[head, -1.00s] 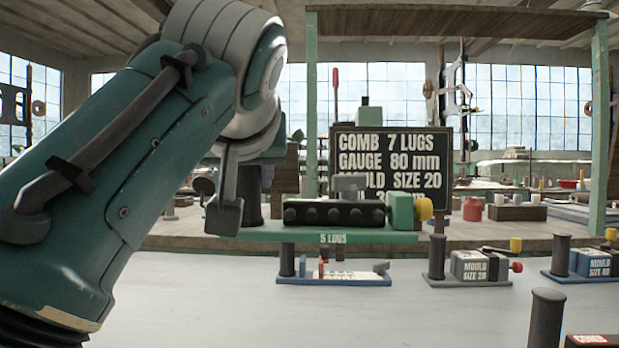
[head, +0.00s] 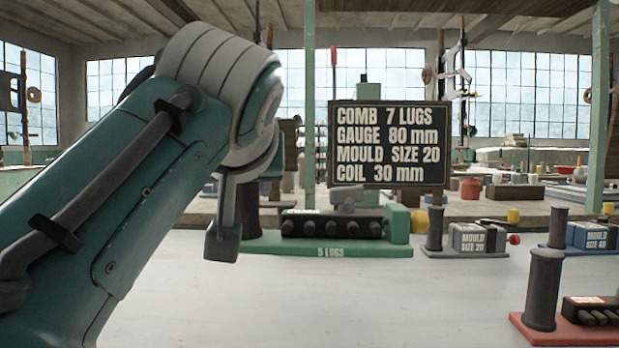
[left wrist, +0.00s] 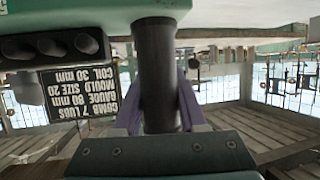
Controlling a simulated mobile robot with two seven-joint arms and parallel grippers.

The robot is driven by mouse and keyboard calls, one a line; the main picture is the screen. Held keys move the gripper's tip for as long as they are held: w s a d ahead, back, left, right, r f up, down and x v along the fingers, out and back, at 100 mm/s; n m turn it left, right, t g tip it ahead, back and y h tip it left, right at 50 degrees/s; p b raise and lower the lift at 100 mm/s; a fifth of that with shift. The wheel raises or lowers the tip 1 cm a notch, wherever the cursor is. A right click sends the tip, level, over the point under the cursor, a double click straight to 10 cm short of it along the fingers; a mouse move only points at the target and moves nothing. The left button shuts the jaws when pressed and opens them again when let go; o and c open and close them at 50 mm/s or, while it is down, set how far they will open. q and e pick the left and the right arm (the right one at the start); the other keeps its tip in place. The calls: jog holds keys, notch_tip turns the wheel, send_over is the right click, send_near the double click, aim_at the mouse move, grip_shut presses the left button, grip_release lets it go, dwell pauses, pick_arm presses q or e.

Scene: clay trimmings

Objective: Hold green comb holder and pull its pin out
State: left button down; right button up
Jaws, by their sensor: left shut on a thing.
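The green comb holder (head: 330,249), marked 5 LUGS, carries a black comb block with several round lugs and a grey piece on top. At its right end is a green block (head: 399,222) with a yellow pin knob (head: 420,220) sticking out to the right. My left gripper (head: 238,215) is at the holder's left end. In the left wrist view, its purple fingers (left wrist: 160,85) are shut around the holder's dark upright post (left wrist: 157,45). The holder looks level and low over the white table; I cannot tell whether it touches. My right gripper is not in view.
A grey MOULD SIZE 20 holder (head: 478,238) stands close to the right. A blue MOULD SIZE 40 holder (head: 590,236) is further right, and a red-based holder (head: 530,325) is nearer. A black sign (head: 389,143) stands behind. The white table in front (head: 330,305) is clear.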

pick_arm(q)
notch_tip(320, 180, down, 8)
jog(key=b, duration=0.4)
jog(key=shift+f, duration=0.2)
dwell(0.5)
jog(key=shift+f+b, duration=1.1)
jog(key=shift+f, duration=0.3)
jog(key=shift+r+p, duration=0.1)
jog(key=shift+p, duration=0.25)
jog(key=shift+f, duration=0.3)
